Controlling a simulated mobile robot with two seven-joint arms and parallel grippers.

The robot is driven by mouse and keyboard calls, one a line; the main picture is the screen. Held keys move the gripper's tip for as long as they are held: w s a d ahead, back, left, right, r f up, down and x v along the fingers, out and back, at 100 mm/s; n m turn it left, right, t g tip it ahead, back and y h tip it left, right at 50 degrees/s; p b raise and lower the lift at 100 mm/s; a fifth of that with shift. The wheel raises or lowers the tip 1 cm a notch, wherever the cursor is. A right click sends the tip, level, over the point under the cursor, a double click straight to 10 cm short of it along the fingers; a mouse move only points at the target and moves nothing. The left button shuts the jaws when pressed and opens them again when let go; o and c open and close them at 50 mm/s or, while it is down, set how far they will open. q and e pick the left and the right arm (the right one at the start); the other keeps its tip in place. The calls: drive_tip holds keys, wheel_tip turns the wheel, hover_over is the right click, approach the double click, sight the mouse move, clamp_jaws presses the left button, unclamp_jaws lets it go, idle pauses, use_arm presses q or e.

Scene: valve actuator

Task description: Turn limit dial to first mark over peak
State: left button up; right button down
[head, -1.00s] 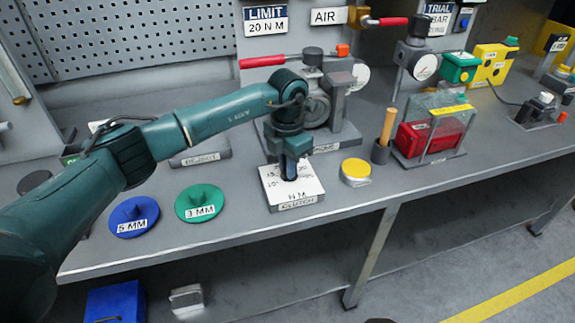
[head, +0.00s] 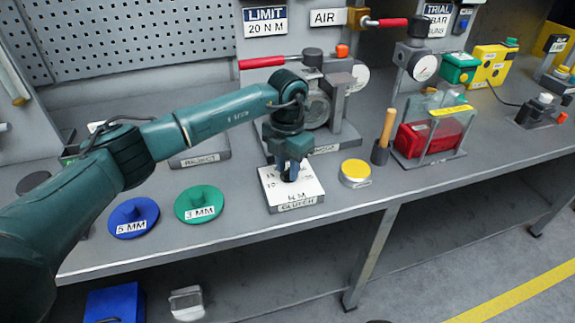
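The white-topped box labelled CLUTCH (head: 309,190) sits near the table's front edge, with a printed scale and N M on its top. My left gripper (head: 291,176) points straight down over the middle of this top, its fingers low around the spot of a small dark knob. The fingers and wrist hide most of the dial, its pointer and some scale numbers. I cannot tell whether the fingers grip the knob or stand open around it. My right gripper is not in view. A sign (head: 265,21) on the back panel reads LIMIT 20 N M.
A grey test rig with a gauge and a red lever (head: 262,62) stands close behind the clutch box. A yellow-topped round tin (head: 355,171) is just right. Green (head: 200,203) and blue (head: 133,217) discs lie left. A wooden-handled tool (head: 388,128) stands in a cup.

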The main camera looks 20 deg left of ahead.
sight(287, 171)
use_arm(q)
drive_tip(key=shift+o, duration=0.5)
wheel_tip(287, 171, up, 13)
drive_tip(key=b, duration=0.2)
idle(0.3)
